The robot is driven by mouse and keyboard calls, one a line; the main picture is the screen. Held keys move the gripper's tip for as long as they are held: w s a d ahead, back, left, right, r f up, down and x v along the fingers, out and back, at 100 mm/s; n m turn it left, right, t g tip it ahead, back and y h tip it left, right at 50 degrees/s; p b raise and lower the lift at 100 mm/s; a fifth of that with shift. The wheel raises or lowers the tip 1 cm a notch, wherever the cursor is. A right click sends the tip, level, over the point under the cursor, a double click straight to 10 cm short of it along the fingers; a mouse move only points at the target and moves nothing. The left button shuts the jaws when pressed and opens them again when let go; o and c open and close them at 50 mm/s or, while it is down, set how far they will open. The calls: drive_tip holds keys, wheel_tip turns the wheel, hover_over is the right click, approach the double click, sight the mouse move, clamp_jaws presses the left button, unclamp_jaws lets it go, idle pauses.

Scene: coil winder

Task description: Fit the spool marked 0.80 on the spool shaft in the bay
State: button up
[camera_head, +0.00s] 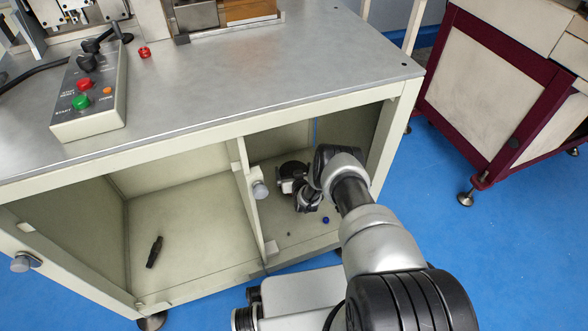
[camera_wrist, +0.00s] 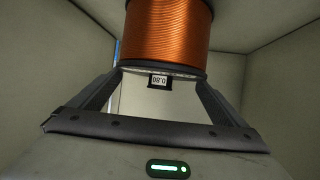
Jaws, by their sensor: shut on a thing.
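The spool (camera_wrist: 168,35) fills the top of the wrist view, wound with copper-coloured wire and with a dark flange. Its label (camera_wrist: 159,82) reads 0.80, upside down. My gripper (camera_wrist: 158,76) is shut on the spool at its near flange, one finger at each side. In the head view my gripper (camera_head: 305,192) is inside the right-hand bay (camera_head: 280,243), where a dark round part, probably the spool (camera_head: 293,169), shows beyond it. I cannot make out the spool shaft in either view, so how the spool stands to it cannot be told.
A divider (camera_head: 249,195) and the frame's right post (camera_head: 392,135) border the bay. A small blue thing (camera_head: 325,220) lies on its floor. The left bay (camera_head: 185,230) holds a black object (camera_head: 154,252). A control box (camera_head: 92,95) stands on the tabletop (camera_head: 250,80) above.

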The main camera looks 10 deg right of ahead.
drive_tip(key=shift+w+r, duration=0.1)
drive_tip(key=shift+w, duration=0.1)
drive_tip(key=shift+f, duration=0.3)
drive_tip(key=shift+f, duration=0.25)
drive_tip(key=o, duration=1.7)
drive_tip(key=shift+c, duration=0.2)
drive_tip(key=shift+s+f, duration=0.35)
drive_tip(key=shift+s+r+p, duration=0.15)
drive_tip(key=shift+r+p, duration=0.1)
drive_tip(key=shift+p, duration=0.1)
drive_tip(key=shift+p+v, duration=6.9)
drive_tip(key=shift+v, duration=1.5)
